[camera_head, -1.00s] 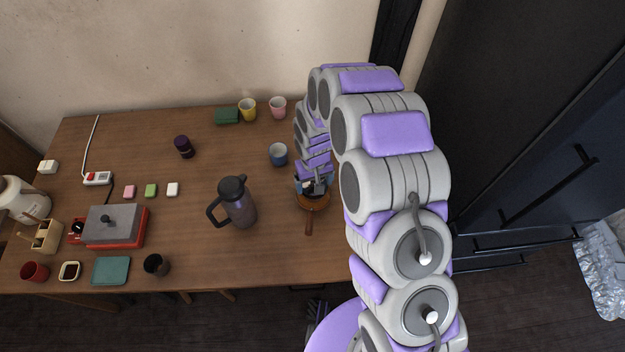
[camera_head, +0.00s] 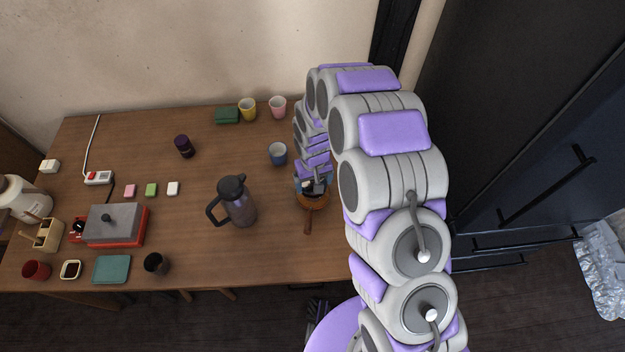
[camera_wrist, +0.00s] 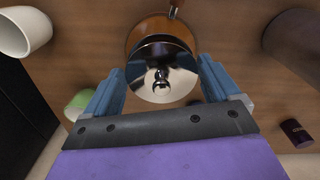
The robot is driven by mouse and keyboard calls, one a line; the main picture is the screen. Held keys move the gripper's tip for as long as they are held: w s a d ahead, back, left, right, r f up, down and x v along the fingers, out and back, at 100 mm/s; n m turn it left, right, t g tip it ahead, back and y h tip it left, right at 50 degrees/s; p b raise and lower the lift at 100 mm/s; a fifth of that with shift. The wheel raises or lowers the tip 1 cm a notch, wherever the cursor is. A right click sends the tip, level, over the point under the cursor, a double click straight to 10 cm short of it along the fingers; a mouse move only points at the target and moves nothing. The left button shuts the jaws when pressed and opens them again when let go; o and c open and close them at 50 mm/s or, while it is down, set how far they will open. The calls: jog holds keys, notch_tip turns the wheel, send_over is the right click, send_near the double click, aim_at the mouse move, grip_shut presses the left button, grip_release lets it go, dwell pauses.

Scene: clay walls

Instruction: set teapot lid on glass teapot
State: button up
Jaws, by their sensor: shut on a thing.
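The glass teapot (camera_head: 314,204) stands on the table in front of my arm, with its brown handle (camera_head: 308,223) towards the front edge. In the wrist view the amber-brown teapot (camera_wrist: 146,28) shows behind the shiny round lid (camera_wrist: 142,88) with its small knob. My gripper (camera_wrist: 161,82) has its blue fingers on either side of the lid and is shut on it, over the teapot. The lid covers much of the teapot's top, so I cannot tell whether they touch. In the head view my gripper (camera_head: 313,185) partly hides both.
A dark jug (camera_head: 238,203) stands left of the teapot, and a blue cup (camera_head: 278,153) stands behind and left. Yellow (camera_head: 248,109) and pink (camera_head: 278,107) cups are at the back. The table between the jug and teapot is clear.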

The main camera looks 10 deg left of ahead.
aim_at(313, 181)
jog(key=shift+a, duration=0.1)
dwell(0.4)
jog(key=shift+f, duration=0.75)
jog(key=o, duration=0.8)
jog(key=shift+c, duration=0.2)
notch_tip(313, 181, up, 17)
jog(key=p, duration=0.2)
jog(key=shift+p, duration=0.3)
